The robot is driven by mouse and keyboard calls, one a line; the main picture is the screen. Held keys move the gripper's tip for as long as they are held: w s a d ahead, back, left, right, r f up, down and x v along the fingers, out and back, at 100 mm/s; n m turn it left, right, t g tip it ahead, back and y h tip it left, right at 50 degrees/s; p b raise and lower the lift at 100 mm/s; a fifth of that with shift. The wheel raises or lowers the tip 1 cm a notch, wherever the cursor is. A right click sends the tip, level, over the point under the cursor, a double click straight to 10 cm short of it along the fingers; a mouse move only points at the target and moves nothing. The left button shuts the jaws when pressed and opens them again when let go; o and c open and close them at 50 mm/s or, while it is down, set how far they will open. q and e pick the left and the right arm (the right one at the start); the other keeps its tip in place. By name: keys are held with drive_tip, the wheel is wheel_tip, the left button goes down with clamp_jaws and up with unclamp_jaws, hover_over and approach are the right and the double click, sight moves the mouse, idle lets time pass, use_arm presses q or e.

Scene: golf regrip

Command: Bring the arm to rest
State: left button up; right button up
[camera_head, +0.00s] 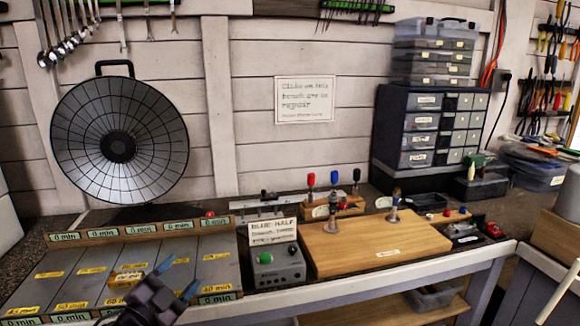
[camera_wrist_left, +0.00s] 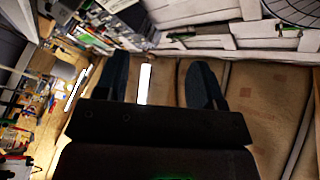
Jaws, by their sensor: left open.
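My left gripper (camera_head: 177,278) reaches in at the bottom of the head view, over the front of the grey panel with yellow time labels (camera_head: 60,272). Its two blue-grey fingertips stand apart with nothing between them. In the left wrist view the same open fingers (camera_wrist_left: 157,82) show as two dark pads with a gap. A small wooden block with a yellow label (camera_head: 122,281) sits on the grey panel, just left of the gripper. Whether the gripper touches the panel cannot be told. My right gripper is not in view.
A grey box with a green button (camera_head: 276,268) stands right of the gripper. Beyond it lies a wooden board (camera_head: 400,246) bearing upright metal tools. A round black heater-like dish (camera_head: 120,140) stands behind the panel. Drawer units (camera_head: 432,125) stand at the back right.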

use_arm(q)
drive_tip(key=s+a+f+n+g+y, duration=0.25)
drive_tip(key=s+f+n, duration=0.2)
drive_tip(key=f, duration=0.35)
drive_tip(key=s+a+f+n+g+y, duration=0.1)
drive_tip(key=s+f+n+y, duration=0.3)
drive_tip(key=f, duration=0.4)
drive_tip(key=s+a+f+n+g, duration=0.1)
drive_tip(key=s+f+n, duration=0.1)
drive_tip(key=s+f, duration=0.4)
drive_tip(key=s+f+n+g+y, duration=0.1)
drive_tip(key=s+f, duration=0.5)
drive_tip(key=s, duration=0.6)
drive_tip(key=shift+a+f+n+g, duration=0.15)
drive_tip(key=shift+a+n+g, duration=0.2)
drive_tip(key=shift+n+g, duration=0.4)
